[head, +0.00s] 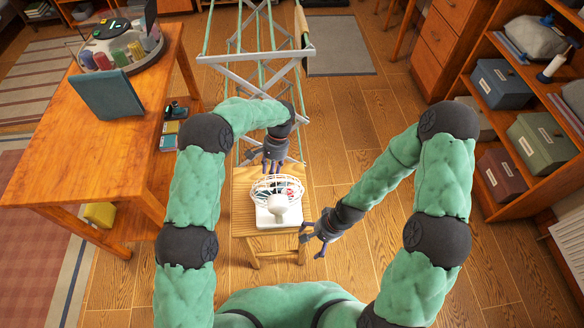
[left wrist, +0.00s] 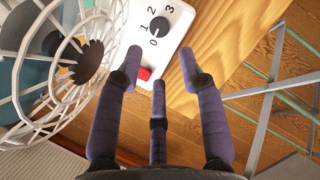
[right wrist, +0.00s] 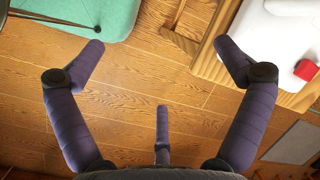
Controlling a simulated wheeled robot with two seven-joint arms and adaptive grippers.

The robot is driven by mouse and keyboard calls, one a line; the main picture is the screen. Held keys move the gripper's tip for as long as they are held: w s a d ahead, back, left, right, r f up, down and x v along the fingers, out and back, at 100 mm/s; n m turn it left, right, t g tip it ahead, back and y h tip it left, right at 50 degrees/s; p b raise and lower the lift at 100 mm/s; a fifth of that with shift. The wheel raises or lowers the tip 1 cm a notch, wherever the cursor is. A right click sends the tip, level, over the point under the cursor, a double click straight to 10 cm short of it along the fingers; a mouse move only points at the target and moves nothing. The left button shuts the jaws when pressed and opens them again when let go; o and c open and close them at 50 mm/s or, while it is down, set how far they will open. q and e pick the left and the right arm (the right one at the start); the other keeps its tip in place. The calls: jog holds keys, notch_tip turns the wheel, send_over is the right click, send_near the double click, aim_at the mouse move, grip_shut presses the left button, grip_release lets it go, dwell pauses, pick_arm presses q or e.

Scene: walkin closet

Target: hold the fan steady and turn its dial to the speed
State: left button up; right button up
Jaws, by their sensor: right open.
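A white fan (head: 278,190) with a round wire cage stands on a small wooden stool (head: 243,218). In the left wrist view the cage (left wrist: 62,75) fills the left side. The dark dial (left wrist: 159,27) sits on the white base among 0, 1, 2 and 3; its pale mark seems to face 0. A red part (left wrist: 143,73) is on the base edge. My left gripper (head: 272,160) is at the fan's far side, fingers apart and empty, short of the dial. My right gripper (head: 312,234) is open and empty, right of the stool; the fan base (right wrist: 275,50) is beside it.
A metal drying rack (head: 262,55) stands just behind the stool. A wooden table (head: 65,150) is on the left, and shelves with boxes (head: 500,83) are on the right. The floor (head: 365,265) right of the stool is free.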

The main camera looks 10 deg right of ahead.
jog(key=w+r+m+y, duration=0.1)
jog(key=w+r+m, duration=0.5)
jog(key=r+m, duration=0.3)
jog(key=m+y, duration=0.1)
jog(key=m, duration=0.1)
send_near(277, 188)
jog(key=shift+w+d+f, duration=0.25)
jog(key=shift+w+f, duration=0.05)
jog(key=shift+f, duration=0.2)
jog(key=shift+w+d+f, duration=0.25)
jog(key=shift+w+f, duration=0.05)
jog(key=shift+f, duration=0.25)
jog(key=shift+a+r+y, duration=0.15)
jog(key=shift+a+y, duration=0.05)
jog(key=shift+y, duration=0.1)
jog(key=x, duration=1)
jog(key=shift+w+a+f, duration=0.15)
jog(key=shift+w+f, duration=0.05)
jog(key=shift+f, duration=0.05)
jog(key=shift+s, duration=0.15)
jog(key=c, duration=1.8)
